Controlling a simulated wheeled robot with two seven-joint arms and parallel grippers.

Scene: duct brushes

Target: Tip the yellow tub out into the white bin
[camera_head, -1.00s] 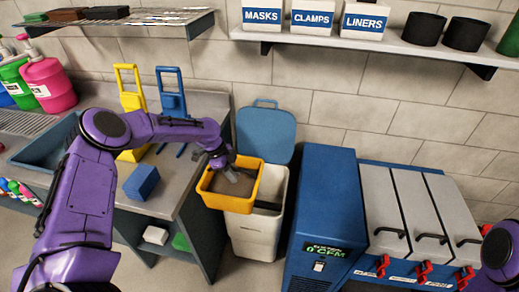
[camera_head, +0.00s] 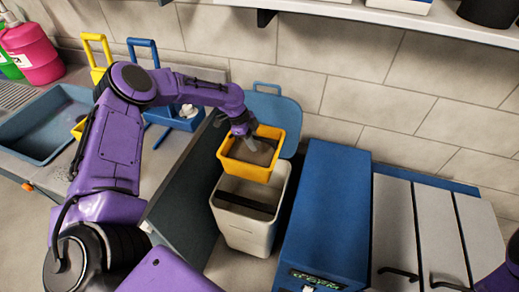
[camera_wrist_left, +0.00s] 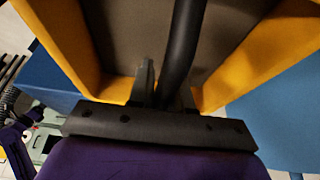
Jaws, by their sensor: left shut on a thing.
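The yellow tub (camera_head: 243,170) hangs roughly level above the back part of the white bin (camera_head: 243,237), with grey-brown showing inside it. My left gripper (camera_head: 250,143) reaches into the tub from above and is shut on its dark handle. In the left wrist view the handle (camera_wrist_left: 186,45) runs up from between the fingers, with the tub's yellow walls (camera_wrist_left: 62,35) on both sides. The bin stands open, and its blue lid (camera_head: 277,107) is raised behind the tub. A dark bar crosses the bin's mouth. My right gripper is out of view.
A blue machine (camera_head: 325,205) stands close to the bin's right. The grey counter (camera_head: 170,165) with a sink (camera_head: 45,130) is on the left, holding yellow and blue handled items. A shelf (camera_head: 400,15) hangs on the back wall.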

